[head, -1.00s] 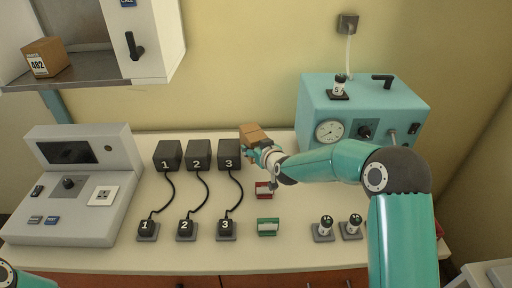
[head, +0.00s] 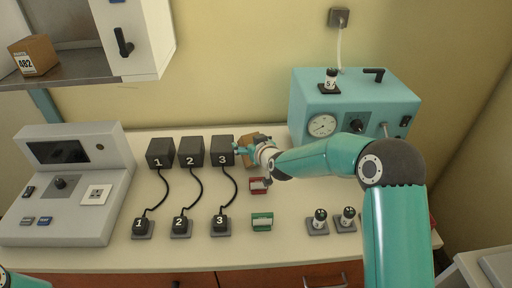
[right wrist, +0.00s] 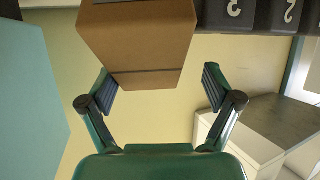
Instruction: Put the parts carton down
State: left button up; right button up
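The brown parts carton (head: 254,138) is on the white counter or very close to it, just right of the black box marked 3 (head: 222,151). My right gripper (head: 243,150) is in front of it and partly hides it. In the right wrist view the carton (right wrist: 140,45) is beyond the fingers of my right gripper (right wrist: 160,84). The fingers are spread wide, with a clear gap on the right side. The carton's underside contact is hidden. My left gripper is out of view.
Another carton, labelled 482 (head: 33,56), sits on the cabinet shelf at upper left. A teal machine (head: 310,102) stands right of the gripper. A red holder (head: 259,186) and a green holder (head: 262,222) are in front. Cabled black plugs stand to the left.

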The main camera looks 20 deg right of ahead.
jog(key=b+v, duration=0.2)
jog(key=v, duration=0.9)
jog(key=shift+s+r, duration=0.1)
jog(key=shift+s, duration=0.2)
